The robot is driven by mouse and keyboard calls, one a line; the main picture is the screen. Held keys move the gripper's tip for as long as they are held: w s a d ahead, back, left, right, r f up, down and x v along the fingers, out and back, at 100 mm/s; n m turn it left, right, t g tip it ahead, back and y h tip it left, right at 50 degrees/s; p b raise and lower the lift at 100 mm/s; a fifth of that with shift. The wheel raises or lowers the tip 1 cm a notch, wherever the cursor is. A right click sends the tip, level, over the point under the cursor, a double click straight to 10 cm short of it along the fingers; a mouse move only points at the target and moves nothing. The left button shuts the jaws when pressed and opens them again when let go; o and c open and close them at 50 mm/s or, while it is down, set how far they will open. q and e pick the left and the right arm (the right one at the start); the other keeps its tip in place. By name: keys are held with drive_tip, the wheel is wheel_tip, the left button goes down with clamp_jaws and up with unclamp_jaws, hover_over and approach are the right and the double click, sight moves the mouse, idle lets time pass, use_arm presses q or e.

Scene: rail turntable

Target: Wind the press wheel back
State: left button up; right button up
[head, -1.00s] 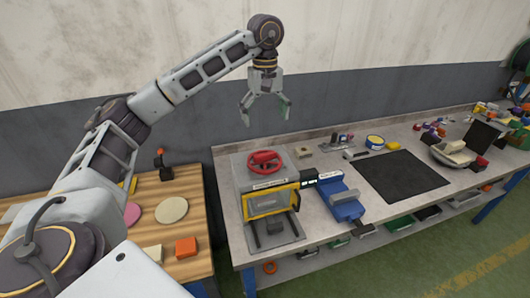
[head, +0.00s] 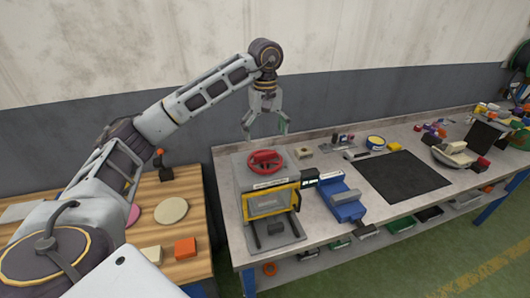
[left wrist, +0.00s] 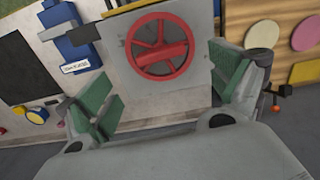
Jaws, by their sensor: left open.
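The red press wheel (head: 265,161) lies flat on top of the grey press (head: 243,178), which has a yellow-framed front (head: 270,201). My left gripper (head: 264,134) is open and empty, pointing down above the wheel and apart from it. In the left wrist view the red wheel (left wrist: 160,46) shows whole, with its spokes and hub, ahead of the spread green-padded fingers of my left gripper (left wrist: 168,95). My right gripper is not in view.
A blue vise-like device (head: 343,200) stands right of the press, and a black mat (head: 402,175) lies beyond it. A wooden table (head: 190,218) with discs and blocks is at the left. A yellow-and-blue tin (head: 376,142) stands near the wall.

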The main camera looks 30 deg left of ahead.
sight(265, 153)
use_arm(q)
drive_tip(key=shift+f, duration=0.9)
drive_tip(key=shift+f+p, duration=0.4)
drive_tip(key=shift+f, duration=2.4)
drive_tip(key=c, duration=1)
drive_tip(key=shift+n, duration=0.4)
